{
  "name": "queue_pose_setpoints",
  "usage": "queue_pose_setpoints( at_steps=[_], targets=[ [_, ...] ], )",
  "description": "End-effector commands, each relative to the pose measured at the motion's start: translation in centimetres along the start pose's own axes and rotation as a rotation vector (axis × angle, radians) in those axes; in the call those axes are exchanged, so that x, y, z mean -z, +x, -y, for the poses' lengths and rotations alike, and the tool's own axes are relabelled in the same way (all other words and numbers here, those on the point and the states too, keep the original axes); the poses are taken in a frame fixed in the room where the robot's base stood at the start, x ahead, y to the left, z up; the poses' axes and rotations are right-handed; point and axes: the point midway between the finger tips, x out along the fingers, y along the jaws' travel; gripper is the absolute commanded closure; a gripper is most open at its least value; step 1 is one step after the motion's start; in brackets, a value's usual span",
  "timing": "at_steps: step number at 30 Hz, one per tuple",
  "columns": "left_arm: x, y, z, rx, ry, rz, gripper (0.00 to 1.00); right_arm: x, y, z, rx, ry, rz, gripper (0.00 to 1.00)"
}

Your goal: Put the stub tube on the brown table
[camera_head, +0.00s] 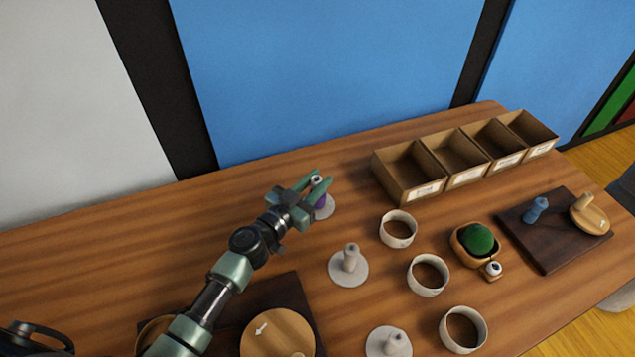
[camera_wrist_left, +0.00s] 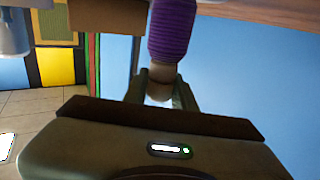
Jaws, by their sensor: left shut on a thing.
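My left gripper (camera_head: 318,181) is shut on the pale end of a tube wound with purple (camera_head: 320,200). The purple ribbed winding shows clearly in the left wrist view (camera_wrist_left: 169,35), with the pale end between the fingers. The tube stands over a pale round disc (camera_head: 326,210) on the brown table (camera_head: 130,235); I cannot tell whether it is seated there or lifted. I cannot tell for sure that this is the stub tube. A small blue piece (camera_head: 535,209) lies on a dark board at the right. My right gripper is not in view.
Pale peg stands (camera_head: 349,270) and several pale rings (camera_head: 398,230) stand right of my arm. A row of open cardboard boxes (camera_head: 409,172) is at the back. A dark board (camera_head: 545,240) is at the right. The table's left part is clear.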

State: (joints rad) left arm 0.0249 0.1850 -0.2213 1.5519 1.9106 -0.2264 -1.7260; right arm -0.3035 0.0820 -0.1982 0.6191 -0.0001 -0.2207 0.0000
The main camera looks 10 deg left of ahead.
Motion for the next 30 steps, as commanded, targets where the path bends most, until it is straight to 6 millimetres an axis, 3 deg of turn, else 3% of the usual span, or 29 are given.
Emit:
queue_pose_setpoints(
  at_steps=[7, 8, 10, 22, 30],
  targets=[
    [-0.4, 0.0, 0.0, -0.001, 0.001, -0.001, 1.0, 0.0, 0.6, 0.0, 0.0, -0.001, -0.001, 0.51],
    [-0.3, 0.0, 0.0, -0.001, 0.002, 0.0, 0.68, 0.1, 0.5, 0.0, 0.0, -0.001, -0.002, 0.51],
    [-0.2, 0.0, 0.0, 0.0, 0.001, 0.0, 0.52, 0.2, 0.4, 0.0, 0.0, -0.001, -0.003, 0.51],
    [0.4, 0.0, 0.0, 0.0, -0.001, 0.0, 0.52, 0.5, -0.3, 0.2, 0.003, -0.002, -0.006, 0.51],
    [-0.3, -4.6, 0.0, 0.0, 0.002, 0.002, 0.52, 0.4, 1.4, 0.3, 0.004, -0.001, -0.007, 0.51]
  ],
)
